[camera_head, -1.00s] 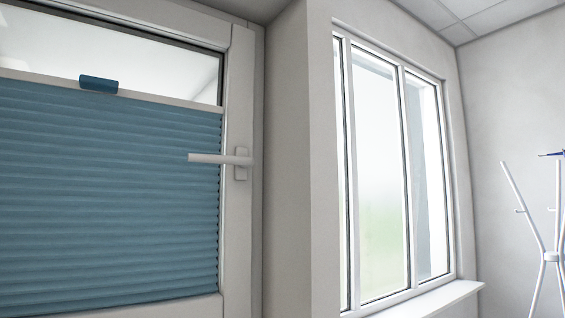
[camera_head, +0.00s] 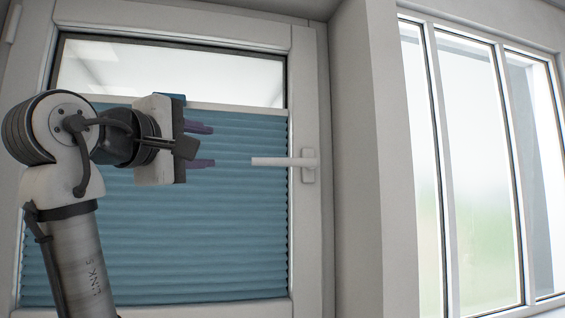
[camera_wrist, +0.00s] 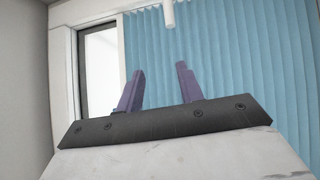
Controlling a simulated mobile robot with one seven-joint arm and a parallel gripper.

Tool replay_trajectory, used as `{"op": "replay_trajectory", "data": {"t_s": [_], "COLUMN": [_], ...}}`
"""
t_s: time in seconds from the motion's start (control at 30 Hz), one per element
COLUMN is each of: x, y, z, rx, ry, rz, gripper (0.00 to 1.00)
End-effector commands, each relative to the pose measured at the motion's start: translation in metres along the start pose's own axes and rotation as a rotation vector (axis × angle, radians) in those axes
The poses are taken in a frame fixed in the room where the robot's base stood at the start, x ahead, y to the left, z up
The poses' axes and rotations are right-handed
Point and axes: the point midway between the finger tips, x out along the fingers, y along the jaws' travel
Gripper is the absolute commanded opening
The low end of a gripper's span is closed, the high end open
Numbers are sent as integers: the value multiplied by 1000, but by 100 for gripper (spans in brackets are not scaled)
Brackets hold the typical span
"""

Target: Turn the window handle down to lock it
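The white window handle (camera_head: 284,162) lies horizontal on the right side of the window frame, its lever pointing left from its base plate. In the wrist view, a white bar that looks like the handle's lever (camera_wrist: 169,14) shows at the top, beyond the fingertips. My gripper (camera_head: 212,146) is left of the handle's free end, with a clear gap between them. Its two purple fingers are apart with nothing between them; they also show in the wrist view (camera_wrist: 159,80). My gripper and arm hide part of the window's left side.
A blue pleated blind (camera_head: 230,235) covers most of the window, with a blue grip (camera_head: 172,99) on its top rail, partly hidden by my gripper. A wall corner (camera_head: 372,150) juts out right of the handle. A second, larger window (camera_head: 478,160) is farther right.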

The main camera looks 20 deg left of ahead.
Motion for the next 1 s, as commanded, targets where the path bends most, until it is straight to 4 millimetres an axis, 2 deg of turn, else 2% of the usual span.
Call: {"op": "replay_trajectory", "data": {"t_s": [0.03, 0.17, 0.37, 0.53, 0.8, 1.0], "x": [-4, -11, -11, 12, 68, 101], "y": [6, 8, 7, 2, -12, -21], "z": [15, 41, 52, 54, 58, 61], "rx": [-28, -92, -126, -127, -127, -127], "ry": [-24, -60, -70, -70, -69, -68], "rz": [-60, -190, -258, -259, -259, -257], "gripper": [37, 37, 37, 37, 37, 37]}}
